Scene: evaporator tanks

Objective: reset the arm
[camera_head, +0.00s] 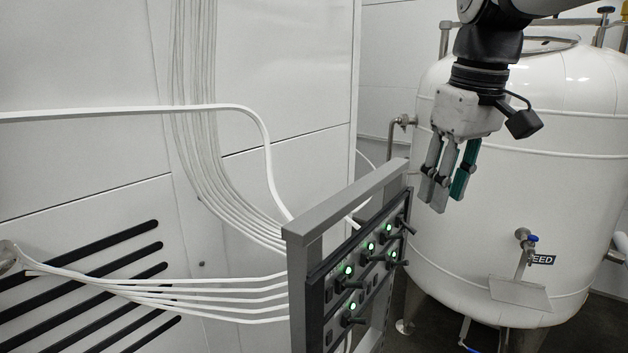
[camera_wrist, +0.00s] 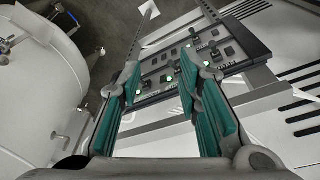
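My gripper (camera_head: 446,190) hangs from my arm with its fingers pointing down, in front of the white tank and above the right side of the control panel. In the wrist view my gripper (camera_wrist: 160,80) has two teal-padded fingers with a wide gap between them. It is open and nothing is held. The control panel (camera_head: 340,276) is a dark board in a grey frame, with several lit green lights and black switch handles. In the wrist view the panel (camera_wrist: 228,68) lies beyond the fingertips, apart from them.
White cables (camera_head: 190,294) run from the wall to the panel's left side. The wall (camera_head: 80,60) has black slots low down. Dark floor shows around the tank.

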